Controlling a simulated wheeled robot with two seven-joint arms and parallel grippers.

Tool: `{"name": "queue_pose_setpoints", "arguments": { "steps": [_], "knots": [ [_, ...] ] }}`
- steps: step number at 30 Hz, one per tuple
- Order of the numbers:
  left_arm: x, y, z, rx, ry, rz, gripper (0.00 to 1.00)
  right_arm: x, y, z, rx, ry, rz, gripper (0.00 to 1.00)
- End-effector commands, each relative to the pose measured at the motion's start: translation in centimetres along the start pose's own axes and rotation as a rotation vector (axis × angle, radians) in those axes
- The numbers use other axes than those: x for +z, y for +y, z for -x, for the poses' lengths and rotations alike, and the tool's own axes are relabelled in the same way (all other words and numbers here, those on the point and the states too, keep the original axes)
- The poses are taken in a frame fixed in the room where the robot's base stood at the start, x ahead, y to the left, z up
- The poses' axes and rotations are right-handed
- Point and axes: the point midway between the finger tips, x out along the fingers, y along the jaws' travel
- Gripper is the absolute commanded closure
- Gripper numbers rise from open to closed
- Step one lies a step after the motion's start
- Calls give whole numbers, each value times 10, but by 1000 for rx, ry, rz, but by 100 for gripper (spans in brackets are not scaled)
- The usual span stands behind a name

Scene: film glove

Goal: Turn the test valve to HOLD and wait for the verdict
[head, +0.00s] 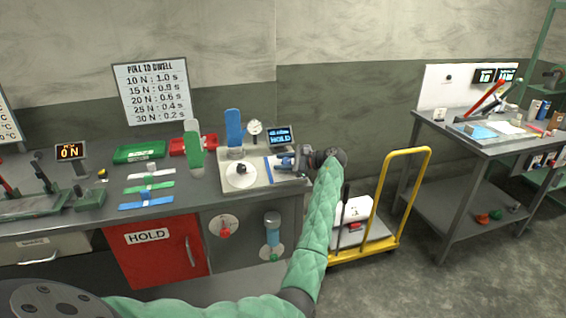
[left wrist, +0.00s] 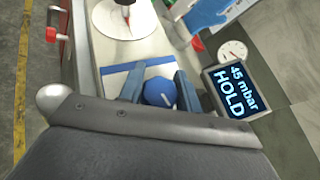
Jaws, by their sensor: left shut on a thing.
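The test valve is a blue knob (left wrist: 160,92) on a pale plate with a blue band. My left gripper (head: 286,163) is at the right end of the test panel (head: 262,180), shut on the knob. In the left wrist view its two fingers (left wrist: 160,90) stand on either side of the knob. The knob's pointer mark is too small to read. The display (head: 280,137) behind it reads HOLD; in the left wrist view the display (left wrist: 237,90) shows 45 mbar HOLD. No pass or fail word shows. My right gripper is out of view.
A dial gauge (head: 254,128) and a blue glove form (head: 233,127) stand behind the panel's white disc (head: 240,175). Green and red trays lie left on the bench. A red HOLD cabinet (head: 165,255) is below. A yellow-handled trolley (head: 398,210) stands right of my arm.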

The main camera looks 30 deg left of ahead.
Motion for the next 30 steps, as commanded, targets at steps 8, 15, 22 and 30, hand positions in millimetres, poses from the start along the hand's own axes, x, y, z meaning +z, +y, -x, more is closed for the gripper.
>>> {"name": "queue_pose_setpoints", "arguments": {
  "steps": [8,15,22,30],
  "knots": [
    [0,1,0,83,2,47,89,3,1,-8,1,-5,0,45],
    [0,2,0,102,2,58,89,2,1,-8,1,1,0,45],
    [0,2,0,102,2,58,89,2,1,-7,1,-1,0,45],
    [0,2,0,102,1,58,45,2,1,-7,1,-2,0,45]
  ]
}}
